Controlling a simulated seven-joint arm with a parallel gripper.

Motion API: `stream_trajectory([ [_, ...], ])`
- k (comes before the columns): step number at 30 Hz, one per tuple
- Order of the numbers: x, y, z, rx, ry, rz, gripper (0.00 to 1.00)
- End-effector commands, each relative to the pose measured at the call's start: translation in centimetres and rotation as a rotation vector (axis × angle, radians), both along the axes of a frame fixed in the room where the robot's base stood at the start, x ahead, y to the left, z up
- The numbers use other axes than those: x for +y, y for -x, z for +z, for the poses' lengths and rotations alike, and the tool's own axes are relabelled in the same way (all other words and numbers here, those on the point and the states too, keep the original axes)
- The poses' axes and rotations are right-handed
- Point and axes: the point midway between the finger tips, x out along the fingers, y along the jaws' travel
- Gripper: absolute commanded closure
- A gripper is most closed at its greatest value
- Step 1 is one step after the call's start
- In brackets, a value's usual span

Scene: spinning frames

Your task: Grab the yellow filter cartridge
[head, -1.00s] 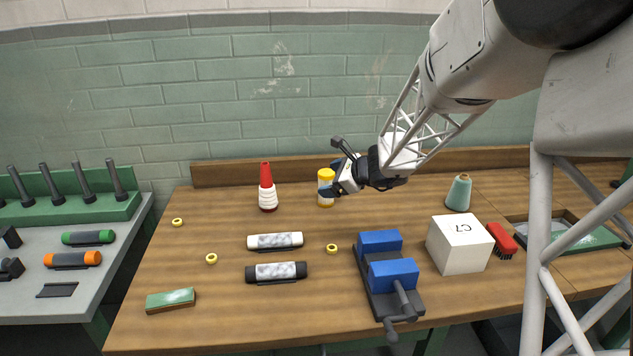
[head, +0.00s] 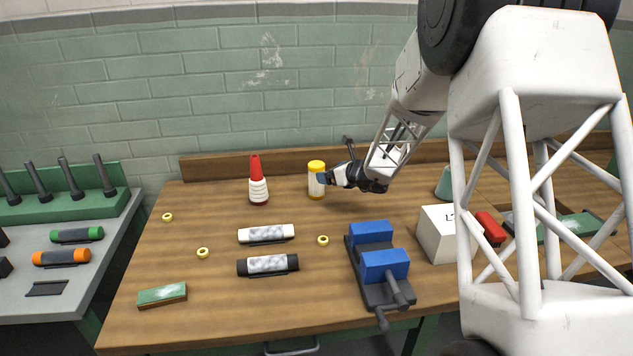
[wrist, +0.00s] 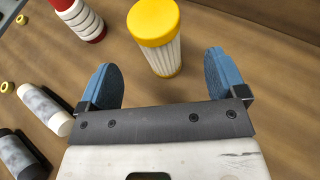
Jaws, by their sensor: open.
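The yellow filter cartridge (head: 316,181) stands upright near the back of the wooden bench, with a yellow cap and a pale pleated body. In the wrist view the cartridge (wrist: 156,32) is just ahead of the fingers, near the middle of the gap between them. My gripper (head: 323,178) is at its right side in the head view. In the wrist view my gripper (wrist: 162,78) is open, with blue pads apart and nothing between the tips. I cannot tell whether one finger touches the cartridge in the head view.
A red-and-white cone-shaped bottle (head: 258,182) stands left of the cartridge. In front lie a white cylinder (head: 266,233), a black cylinder (head: 268,265), small yellow rings (head: 323,240) and a blue vise (head: 372,233). A white block (head: 437,234) stands right. Bench between is clear.

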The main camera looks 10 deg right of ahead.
Motion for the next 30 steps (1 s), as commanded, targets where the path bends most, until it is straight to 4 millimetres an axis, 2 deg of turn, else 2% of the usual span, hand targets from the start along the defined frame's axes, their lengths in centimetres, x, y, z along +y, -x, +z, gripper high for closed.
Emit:
stream_trajectory([
  [12, 1.3, -1.8, -0.9, 0.001, 0.001, 0.002, 0.1],
  [25, 1.5, -2.0, -1.0, 0.001, 0.001, 0.001, 0.1],
  [30, 2.0, -2.7, -1.4, 0.0, 0.0, 0.001, 0.1],
])
